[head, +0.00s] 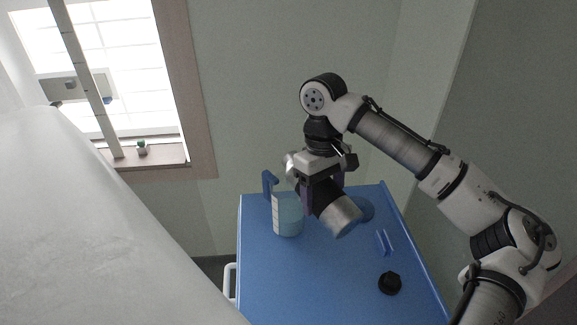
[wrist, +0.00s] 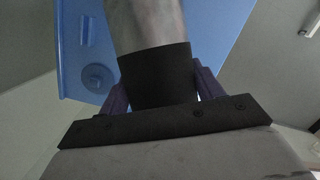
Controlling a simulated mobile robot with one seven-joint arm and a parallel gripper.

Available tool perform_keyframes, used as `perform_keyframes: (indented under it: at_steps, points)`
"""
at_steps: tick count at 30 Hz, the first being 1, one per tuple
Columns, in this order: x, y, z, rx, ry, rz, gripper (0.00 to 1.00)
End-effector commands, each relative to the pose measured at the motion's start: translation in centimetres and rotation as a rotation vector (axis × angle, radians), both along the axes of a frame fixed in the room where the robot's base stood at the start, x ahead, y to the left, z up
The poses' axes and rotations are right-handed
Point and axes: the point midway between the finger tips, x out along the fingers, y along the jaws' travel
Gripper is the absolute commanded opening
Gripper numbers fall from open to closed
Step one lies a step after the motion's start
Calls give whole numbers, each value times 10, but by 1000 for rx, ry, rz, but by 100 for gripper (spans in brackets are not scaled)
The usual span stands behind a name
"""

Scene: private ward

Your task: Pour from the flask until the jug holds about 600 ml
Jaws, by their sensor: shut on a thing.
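The jug (head: 290,217) stands on the blue table top at the back left. It is pale blue and see-through, with a white scale strip and a blue handle. I cannot read its level. My gripper (head: 312,190) is shut on the steel flask (head: 342,215), just right of the jug and above the table. The flask is tilted, with its bare steel end pointing down to the right. In the wrist view the flask (wrist: 145,25) has a dark band between my purple fingers (wrist: 160,90). Its mouth and any stream are not visible.
The blue table (head: 290,285) has a black cap (head: 389,283) at front right. A small blue bracket (head: 385,243) and a round blue piece (head: 365,208) are near its right side. A white bed-like surface (head: 90,220) fills the left. The front middle is clear.

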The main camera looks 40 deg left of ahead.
Motion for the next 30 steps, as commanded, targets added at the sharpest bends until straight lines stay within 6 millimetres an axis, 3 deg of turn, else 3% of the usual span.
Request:
perform_keyframes:
  at_steps: [30]
  points:
    - [0,0,-3,-48,9,0,11]
